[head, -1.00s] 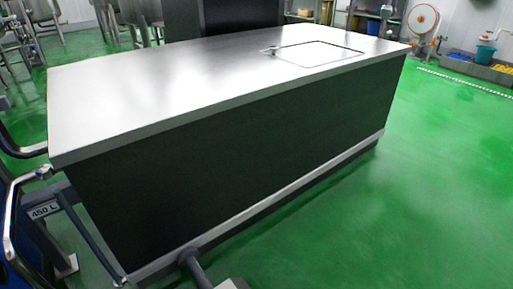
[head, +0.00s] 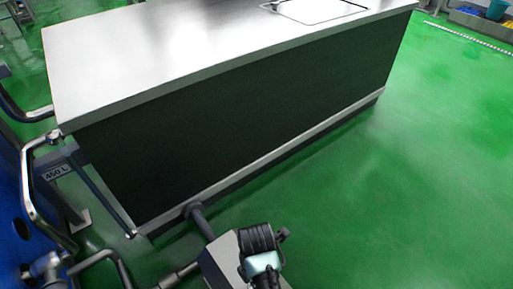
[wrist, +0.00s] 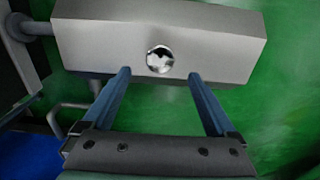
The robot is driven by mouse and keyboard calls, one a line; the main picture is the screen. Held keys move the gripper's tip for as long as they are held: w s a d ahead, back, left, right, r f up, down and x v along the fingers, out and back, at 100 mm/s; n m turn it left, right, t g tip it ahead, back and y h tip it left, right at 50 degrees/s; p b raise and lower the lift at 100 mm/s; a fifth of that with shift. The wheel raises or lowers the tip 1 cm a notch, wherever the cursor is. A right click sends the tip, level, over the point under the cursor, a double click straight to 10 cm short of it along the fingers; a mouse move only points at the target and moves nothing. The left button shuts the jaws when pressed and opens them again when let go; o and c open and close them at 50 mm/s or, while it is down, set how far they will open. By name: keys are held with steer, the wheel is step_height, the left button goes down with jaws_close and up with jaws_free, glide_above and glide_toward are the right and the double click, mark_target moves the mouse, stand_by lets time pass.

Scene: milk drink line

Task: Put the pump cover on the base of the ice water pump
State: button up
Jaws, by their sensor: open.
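A grey box-shaped body (head: 222,262), which looks like the base of the ice water pump, stands low at the bottom of the head view, joined to a dark pipe. In the wrist view the grey body (wrist: 95,40) lies just beyond my gripper (wrist: 160,73). It has a round, shiny opening or fitting (wrist: 160,59) in its face, between the lines of my two blue fingers. My gripper is open and nothing is between its fingers. In the head view my arm's dark wrist part hides some of the grey body. I cannot identify a pump cover in either view.
A long counter (head: 160,50) with a steel top and dark front panel stands behind the grey body. The dark pipe (head: 200,220) runs toward it. Blue equipment (head: 12,200) with bent metal pipes is at left. Green floor (head: 400,200) is clear at right.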

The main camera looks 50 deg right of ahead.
step_height(320, 180, up, 4)
steer(key=shift+f+p, duration=0.2)
steer(key=shift+p, duration=0.35)
